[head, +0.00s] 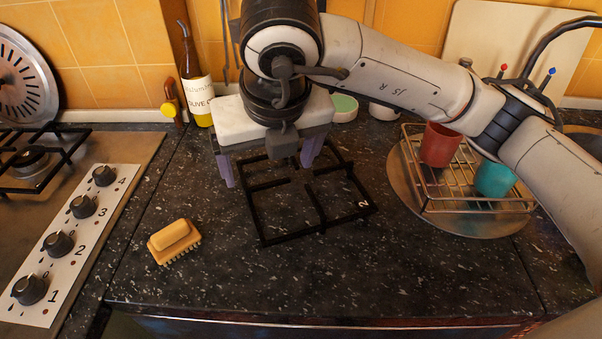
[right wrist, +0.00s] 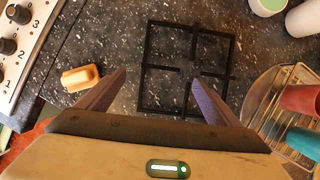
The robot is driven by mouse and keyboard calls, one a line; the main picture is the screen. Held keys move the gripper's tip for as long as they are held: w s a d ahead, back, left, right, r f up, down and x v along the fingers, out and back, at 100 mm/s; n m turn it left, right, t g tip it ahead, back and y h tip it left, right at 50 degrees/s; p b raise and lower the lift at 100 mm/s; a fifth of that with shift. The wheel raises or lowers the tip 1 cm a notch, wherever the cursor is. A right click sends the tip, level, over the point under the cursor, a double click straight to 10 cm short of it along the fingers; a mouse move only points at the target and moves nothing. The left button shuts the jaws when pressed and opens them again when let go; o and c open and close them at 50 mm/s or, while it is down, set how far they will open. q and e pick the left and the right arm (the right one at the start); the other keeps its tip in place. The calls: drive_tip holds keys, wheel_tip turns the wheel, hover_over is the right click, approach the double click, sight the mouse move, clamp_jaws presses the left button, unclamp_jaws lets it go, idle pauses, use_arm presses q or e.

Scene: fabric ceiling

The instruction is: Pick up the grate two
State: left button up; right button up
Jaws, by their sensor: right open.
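The grate two (head: 318,213) is a black square metal frame with inner bars and a white "2" at its right corner. It lies flat on the dark speckled counter in the head view. It also shows in the right wrist view (right wrist: 174,68), ahead of and between the fingers. My right gripper (head: 268,172) hangs over the far left part of the grate, its purple fingers apart and empty. The same gripper (right wrist: 160,85) is open in the right wrist view. The gripper and arm hide part of the grate's far side in the head view. My left gripper is not in view.
A yellow brush (head: 174,241) lies left of the grate. A wire rack (head: 475,204) with a red cup (head: 440,146) and a teal cup (head: 495,179) stands right. The stove (head: 110,205) is at left, an oil bottle (head: 195,85) behind. The front counter is clear.

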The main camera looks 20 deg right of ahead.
sight(269, 184)
drive_tip(key=p+x, duration=0.1)
drive_tip(key=x, duration=0.5)
drive_tip(key=shift+w+f, duration=0.15)
drive_tip(key=shift+f, duration=0.2)
drive_tip(key=shift+d, duration=0.1)
drive_tip(key=shift+c, duration=0.2)
drive_tip(key=c, duration=1.4)
